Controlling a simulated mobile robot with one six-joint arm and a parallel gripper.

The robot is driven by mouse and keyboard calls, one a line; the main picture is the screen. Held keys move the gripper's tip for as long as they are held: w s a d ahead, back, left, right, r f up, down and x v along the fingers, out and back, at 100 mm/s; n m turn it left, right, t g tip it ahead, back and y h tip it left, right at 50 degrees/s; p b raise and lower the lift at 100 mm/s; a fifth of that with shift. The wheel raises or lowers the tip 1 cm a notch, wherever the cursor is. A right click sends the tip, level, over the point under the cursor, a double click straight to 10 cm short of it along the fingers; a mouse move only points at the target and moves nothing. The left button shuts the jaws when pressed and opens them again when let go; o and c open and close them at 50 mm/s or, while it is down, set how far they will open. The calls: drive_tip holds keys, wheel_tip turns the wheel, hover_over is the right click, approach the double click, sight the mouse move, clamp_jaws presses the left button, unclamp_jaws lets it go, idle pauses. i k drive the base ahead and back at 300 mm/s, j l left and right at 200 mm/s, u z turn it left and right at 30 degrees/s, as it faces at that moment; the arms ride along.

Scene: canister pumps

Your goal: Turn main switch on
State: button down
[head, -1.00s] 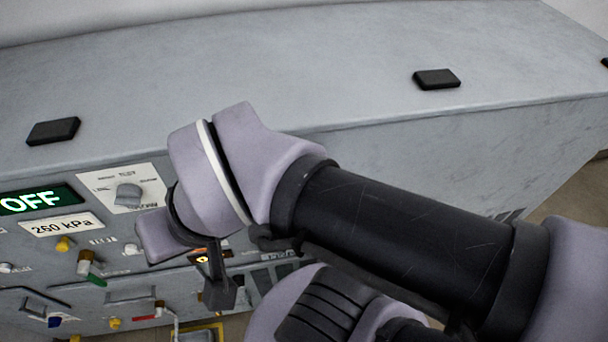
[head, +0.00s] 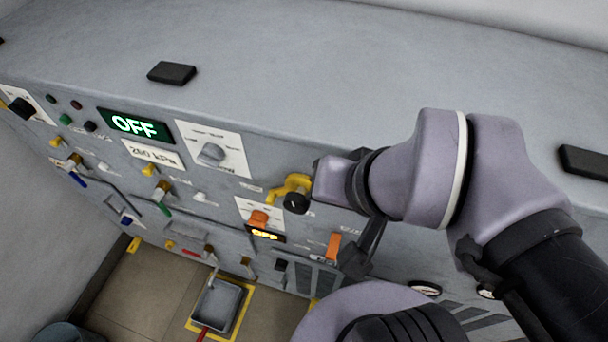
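The grey control panel (head: 240,120) carries a green display (head: 135,125) reading OFF. To its right is a grey rotary knob (head: 211,155) on a white plate. A black knob (head: 21,107) on a white plate sits at the far left. An orange knob (head: 259,219) sits above a small lit display (head: 265,235) that seems to read OFF. A yellow fitting with a black round end (head: 293,195) shows beside my wrist. None of these is readably labelled as the main switch. My gripper (head: 357,260) is a dark shape below the wrist, mostly hidden; its opening cannot be told.
The panel front holds several small valves and levers, an orange handle (head: 333,247) and vent slots. A grey tray (head: 219,303) lies on the floor within a yellow outline. Black blocks (head: 172,73) sit on the machine's flat top. A wall stands at the left.

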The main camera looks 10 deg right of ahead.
sight(20, 106)
drive_tip(key=k+u, duration=0.1)
drive_tip(key=u, duration=1.4)
drive_tip(key=i+j, duration=0.1)
drive_tip(key=j, duration=0.25)
drive_tip(key=i+j, duration=0.15)
drive_tip(key=j, duration=0.2)
drive_tip(key=i+j+z, duration=0.1)
drive_tip(key=j, duration=0.3)
drive_tip(key=i+z, duration=0.15)
drive_tip(key=i, duration=1.15)
